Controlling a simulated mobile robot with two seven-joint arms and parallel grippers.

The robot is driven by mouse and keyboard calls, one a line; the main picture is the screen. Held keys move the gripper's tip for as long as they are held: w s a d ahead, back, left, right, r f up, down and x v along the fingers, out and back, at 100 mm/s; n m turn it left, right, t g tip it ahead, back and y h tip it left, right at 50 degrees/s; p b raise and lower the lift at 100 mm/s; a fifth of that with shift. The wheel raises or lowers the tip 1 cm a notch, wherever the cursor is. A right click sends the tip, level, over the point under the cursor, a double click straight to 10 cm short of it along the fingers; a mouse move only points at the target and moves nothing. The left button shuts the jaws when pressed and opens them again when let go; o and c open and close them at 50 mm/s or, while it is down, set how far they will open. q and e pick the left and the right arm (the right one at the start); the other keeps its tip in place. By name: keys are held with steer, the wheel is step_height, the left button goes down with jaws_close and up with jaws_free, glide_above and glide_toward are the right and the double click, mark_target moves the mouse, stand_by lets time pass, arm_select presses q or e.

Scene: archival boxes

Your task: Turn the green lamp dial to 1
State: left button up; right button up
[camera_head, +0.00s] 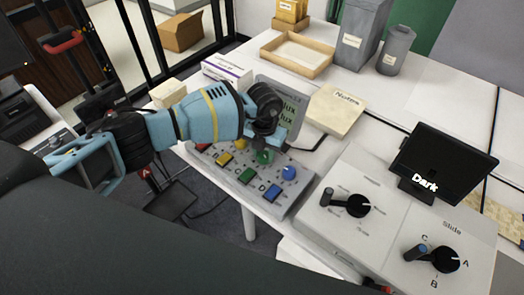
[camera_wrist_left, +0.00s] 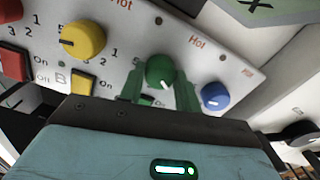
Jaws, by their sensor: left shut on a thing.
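The green dial (camera_head: 264,157) is a round knob on the sloping grey control panel (camera_head: 232,187), between the yellow and blue dials. In the left wrist view the green dial (camera_wrist_left: 159,71) shows a short white mark on its lower right side. My left gripper (camera_head: 265,146) reaches down over the panel and is shut on the green dial, with a finger on either side in the left wrist view (camera_wrist_left: 160,90). The fingers hide some of the printing around the dial, and I cannot read which number the mark faces. My right gripper is not in view.
A yellow dial (camera_wrist_left: 83,39) and a blue dial (camera_head: 289,173) flank the green one. Coloured buttons, such as the green button (camera_head: 246,175), line the panel's front. A screen (camera_head: 287,100) stands behind. A second console with black knobs (camera_head: 352,206) is on the right.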

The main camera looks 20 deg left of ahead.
arm_select(q)
steer(key=shift+w+r+n+p, duration=0.15)
steer(key=shift+n+p, duration=0.15)
steer(key=shift+n, duration=0.25)
steer(key=shift+s+r+n+p, duration=0.15)
steer(key=shift+n+p, duration=0.1)
steer(key=shift+n, duration=0.3)
steer(key=shift+w+f+n+p, duration=0.15)
steer(key=shift+n+p, duration=0.25)
steer(key=shift+n, duration=0.6)
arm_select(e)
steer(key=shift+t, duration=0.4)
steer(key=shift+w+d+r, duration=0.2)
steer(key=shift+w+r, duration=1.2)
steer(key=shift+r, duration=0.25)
arm_select(q)
steer(key=o, duration=0.9)
steer(key=shift+f, duration=0.1)
steer(key=shift+o, duration=0.4)
